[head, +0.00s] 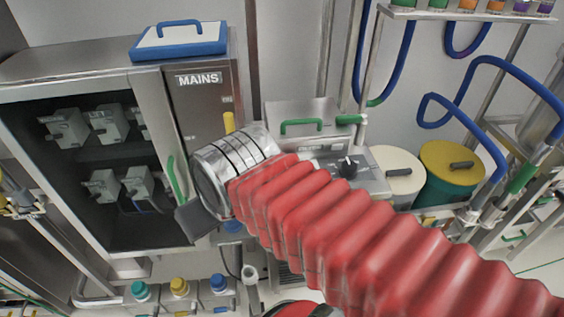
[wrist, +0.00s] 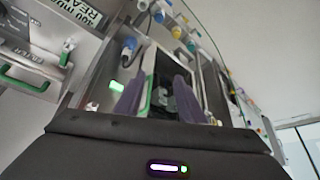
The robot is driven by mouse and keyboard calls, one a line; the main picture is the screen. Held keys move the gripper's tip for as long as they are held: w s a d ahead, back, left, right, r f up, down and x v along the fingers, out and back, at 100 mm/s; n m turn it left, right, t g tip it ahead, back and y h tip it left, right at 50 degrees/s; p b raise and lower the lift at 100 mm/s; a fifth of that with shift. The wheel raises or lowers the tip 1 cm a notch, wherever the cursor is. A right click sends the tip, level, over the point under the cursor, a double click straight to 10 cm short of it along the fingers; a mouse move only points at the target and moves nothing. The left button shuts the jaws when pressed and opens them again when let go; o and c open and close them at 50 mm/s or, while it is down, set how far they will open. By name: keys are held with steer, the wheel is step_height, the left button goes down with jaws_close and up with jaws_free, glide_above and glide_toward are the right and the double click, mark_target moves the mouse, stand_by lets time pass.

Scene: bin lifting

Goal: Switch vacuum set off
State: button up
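No label reading vacuum set is legible, so I cannot tell which control belongs to it. A metal unit (head: 372,184) with a black rotary knob (head: 347,167) stands behind my red-sleeved arm, partly covered by it. The MAINS cabinet (head: 205,107) carries a yellow handle (head: 229,122) on its front, left of that unit. My gripper (head: 195,218) shows only as a dark piece in front of the cabinet's green door handle (head: 175,178). In the wrist view my gripper (wrist: 158,100) has its two purple fingers apart, with nothing held; the cabinet lies beyond them.
A blue-handled case (head: 180,40) lies on the cabinet. Coloured plugs (head: 180,287) line the lower front. White and yellow-lidded bins (head: 450,165) and blue hoses stand at right.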

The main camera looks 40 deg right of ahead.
steer(key=w+d+f+m+g+h, duration=0.1)
steer(key=w+d+m, duration=0.2)
steer(key=d, duration=1.1)
steer(key=w+d+f+m+h, duration=0.1)
steer(key=w+d+f+m, duration=0.1)
steer(key=w+d, duration=0.6)
steer(key=d+m, duration=0.1)
steer(key=d, duration=0.5)
steer(key=shift+w+d+f+m+g+h, duration=0.3)
steer(key=shift+w+g, duration=0.1)
steer(key=shift+x, duration=6.9)
steer(key=shift+c, duration=0.5)
jaws_close()
